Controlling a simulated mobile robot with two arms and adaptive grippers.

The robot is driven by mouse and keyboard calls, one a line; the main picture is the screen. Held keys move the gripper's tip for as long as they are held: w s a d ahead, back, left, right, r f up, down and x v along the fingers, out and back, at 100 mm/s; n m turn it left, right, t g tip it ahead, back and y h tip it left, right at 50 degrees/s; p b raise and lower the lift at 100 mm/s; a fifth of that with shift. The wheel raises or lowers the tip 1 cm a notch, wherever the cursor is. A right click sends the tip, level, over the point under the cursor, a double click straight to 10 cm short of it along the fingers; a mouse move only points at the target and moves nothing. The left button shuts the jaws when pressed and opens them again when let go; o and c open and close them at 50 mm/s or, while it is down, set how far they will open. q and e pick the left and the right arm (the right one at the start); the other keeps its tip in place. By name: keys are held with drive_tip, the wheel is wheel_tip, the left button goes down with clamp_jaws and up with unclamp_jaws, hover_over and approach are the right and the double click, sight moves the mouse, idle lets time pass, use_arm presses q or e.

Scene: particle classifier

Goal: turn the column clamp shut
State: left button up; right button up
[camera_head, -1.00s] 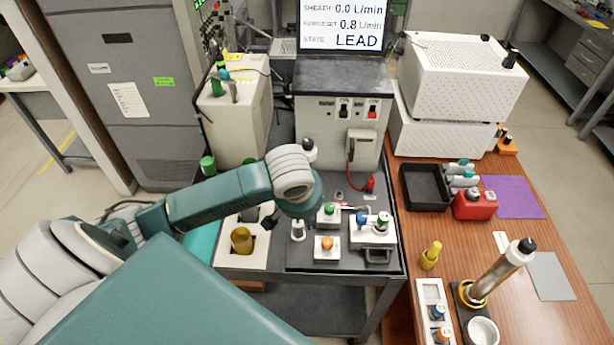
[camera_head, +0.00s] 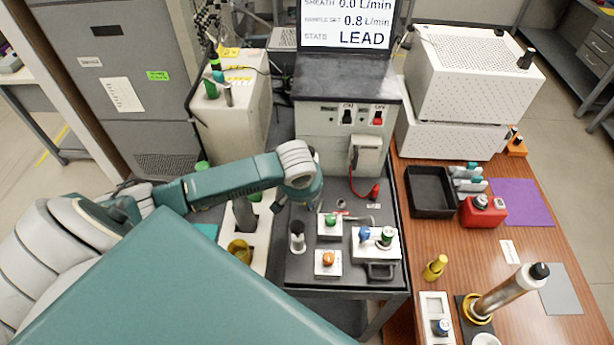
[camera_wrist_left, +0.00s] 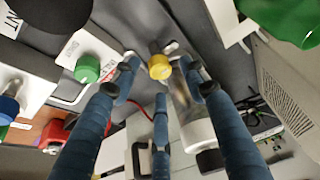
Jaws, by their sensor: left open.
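In the left wrist view a small yellow knob (camera_wrist_left: 159,66), which looks like the column clamp, sits on the dark deck at the foot of a silver cylinder (camera_wrist_left: 190,118) with a black end. The blue fingers of my left gripper (camera_wrist_left: 160,88) are spread open around the line to the knob. I cannot tell whether any finger touches it. In the head view my left arm hides the knob, the cylinder and most of the gripper (camera_head: 306,200). My right gripper is not in view.
A black-topped cylinder (camera_head: 297,236) is in front of the gripper. The instrument (camera_head: 340,140) rises behind; a red cable hangs there.

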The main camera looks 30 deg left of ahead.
use_arm(q)
drive_tip(key=x, duration=0.2)
drive_tip(key=shift+w+a+f, duration=0.1)
drive_tip(key=shift+w+f, duration=0.1)
drive_tip(key=shift+c, duration=1.3)
clamp_jaws()
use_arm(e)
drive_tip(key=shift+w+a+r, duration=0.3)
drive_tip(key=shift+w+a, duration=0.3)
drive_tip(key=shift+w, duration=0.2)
